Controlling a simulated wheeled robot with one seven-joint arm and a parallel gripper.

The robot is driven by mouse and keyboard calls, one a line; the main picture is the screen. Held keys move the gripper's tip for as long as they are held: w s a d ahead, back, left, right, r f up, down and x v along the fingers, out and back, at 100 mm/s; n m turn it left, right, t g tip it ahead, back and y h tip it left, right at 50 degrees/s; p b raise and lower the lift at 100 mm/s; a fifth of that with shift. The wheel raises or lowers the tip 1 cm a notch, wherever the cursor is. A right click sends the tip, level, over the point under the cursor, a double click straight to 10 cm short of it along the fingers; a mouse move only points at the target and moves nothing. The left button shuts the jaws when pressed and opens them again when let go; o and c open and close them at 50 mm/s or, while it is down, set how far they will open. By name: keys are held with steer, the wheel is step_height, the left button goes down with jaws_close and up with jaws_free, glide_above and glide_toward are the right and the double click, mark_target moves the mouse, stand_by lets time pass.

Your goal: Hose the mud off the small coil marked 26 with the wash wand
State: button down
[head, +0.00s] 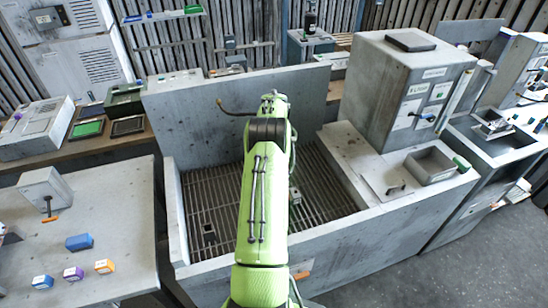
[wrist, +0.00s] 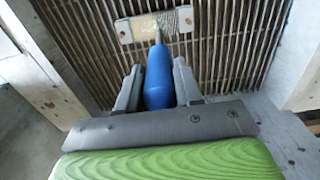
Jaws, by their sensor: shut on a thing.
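In the wrist view my gripper (wrist: 157,68) is shut on the blue handle of the wash wand (wrist: 158,90). The wand's thin grey tip points away from me toward a small pale block, seemingly the coil (wrist: 180,21), on the slatted grate. The coil's left and middle part looks tan, perhaps mud, and its right part shows grey, ribbed texture. The tip overlaps the coil's near edge in this view; I cannot tell whether they touch. The number 26 is not readable. In the head view my arm hides the gripper and most of the wand.
The grate (head: 206,205) lies in a walled concrete basin with a tall back wall (head: 220,112). A small dark item (head: 209,234) sits on its left side. A grey cabinet (head: 400,90) and a tray (head: 430,166) stand at right. Coloured blocks (head: 79,242) lie on the left table.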

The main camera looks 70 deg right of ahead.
stand_by(0.3)
steer(key=shift+s+d, duration=0.9)
steer(key=shift+s, duration=0.25)
stand_by(0.7)
steer(key=shift+s+d, duration=0.85)
steer(key=shift+s, duration=0.2)
stand_by(0.7)
steer(key=w+r, duration=0.2)
steer(key=w, duration=0.3)
steer(key=shift+w+a, duration=0.4)
